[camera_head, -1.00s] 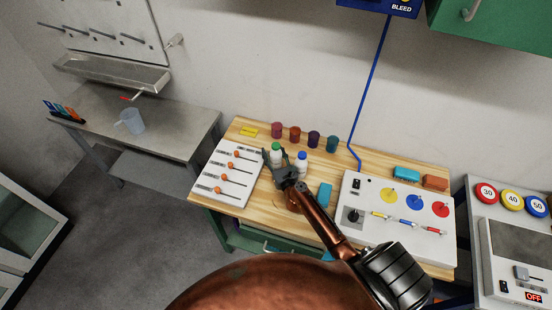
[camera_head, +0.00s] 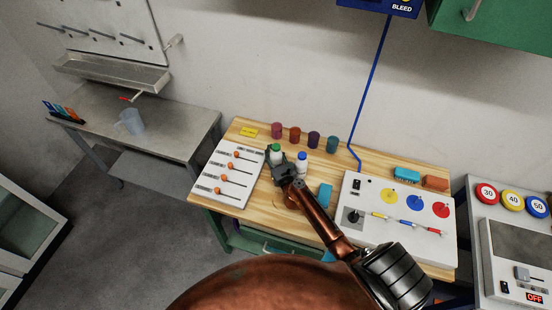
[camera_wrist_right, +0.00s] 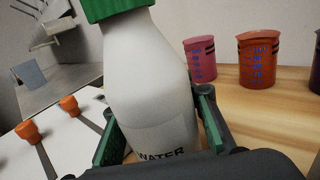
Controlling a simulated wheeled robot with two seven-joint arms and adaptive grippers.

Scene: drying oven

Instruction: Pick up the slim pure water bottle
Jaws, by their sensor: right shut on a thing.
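A white bottle with a green cap (camera_head: 275,149) stands on the wooden table. In the right wrist view the bottle (camera_wrist_right: 150,75) fills the middle, with "WATER" readable low on its body; it looks slightly tilted in that view. My right gripper (camera_head: 277,160) is shut on this bottle, with a green-padded finger on each side. The lower part of the bottle is hidden by the gripper. A second white bottle with a blue cap (camera_head: 302,162) stands just right of the gripper. My left gripper is not in view.
Several coloured cups stand behind, including a red-orange one (camera_head: 295,134). A white panel with orange knobs (camera_head: 228,171) lies left. A grey table (camera_head: 170,135) stands further left.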

